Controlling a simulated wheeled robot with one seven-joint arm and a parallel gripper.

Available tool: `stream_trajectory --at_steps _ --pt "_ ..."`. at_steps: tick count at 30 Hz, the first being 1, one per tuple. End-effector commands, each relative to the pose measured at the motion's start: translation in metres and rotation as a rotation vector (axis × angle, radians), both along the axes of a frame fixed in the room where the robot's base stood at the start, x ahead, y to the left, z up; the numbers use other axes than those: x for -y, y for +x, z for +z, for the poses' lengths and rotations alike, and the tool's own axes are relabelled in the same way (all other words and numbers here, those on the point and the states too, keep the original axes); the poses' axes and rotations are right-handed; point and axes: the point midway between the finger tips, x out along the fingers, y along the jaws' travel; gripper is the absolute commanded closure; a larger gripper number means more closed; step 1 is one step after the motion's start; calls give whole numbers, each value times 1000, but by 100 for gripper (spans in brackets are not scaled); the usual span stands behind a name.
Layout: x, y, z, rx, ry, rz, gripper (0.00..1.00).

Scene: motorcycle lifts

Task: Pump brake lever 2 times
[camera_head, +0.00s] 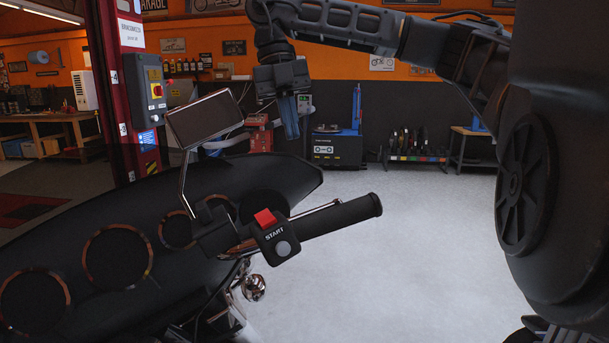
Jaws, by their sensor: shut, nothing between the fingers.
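A motorcycle handlebar with a black grip (340,217) and a switch block with a red switch and a START button (276,236) is in the middle of the head view. A thin silver brake lever (316,208) shows just beyond the grip; most of it is hidden behind the grip and switch block. My gripper (291,134) hangs from my arm above and beyond the handlebar, blue fingers pointing down. The fingers are shut and empty. In the picture they are clearly above the lever, apart from it.
A mirror (204,119) on a silver stem rises left of my gripper. The dark motorcycle body (110,215) with round gauges fills the lower left. A red lift post (122,85) with a control box stands behind it. The floor (400,260) right of the grip is clear.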

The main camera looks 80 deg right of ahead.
Motion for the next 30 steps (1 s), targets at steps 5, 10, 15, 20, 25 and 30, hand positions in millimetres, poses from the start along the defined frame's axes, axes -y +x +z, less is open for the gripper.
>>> stream_trajectory --at_steps 5,10,15,20,25,30 --pt "-3 -5 -21 0 2 2 100" --pt "-9 -13 -55 0 1 2 100" --pt "-16 -21 -86 0 3 3 100" --pt "-28 -31 -97 1 1 4 100" --pt "-44 -41 -101 1 1 3 100" --pt "-51 -44 -103 1 1 1 100"
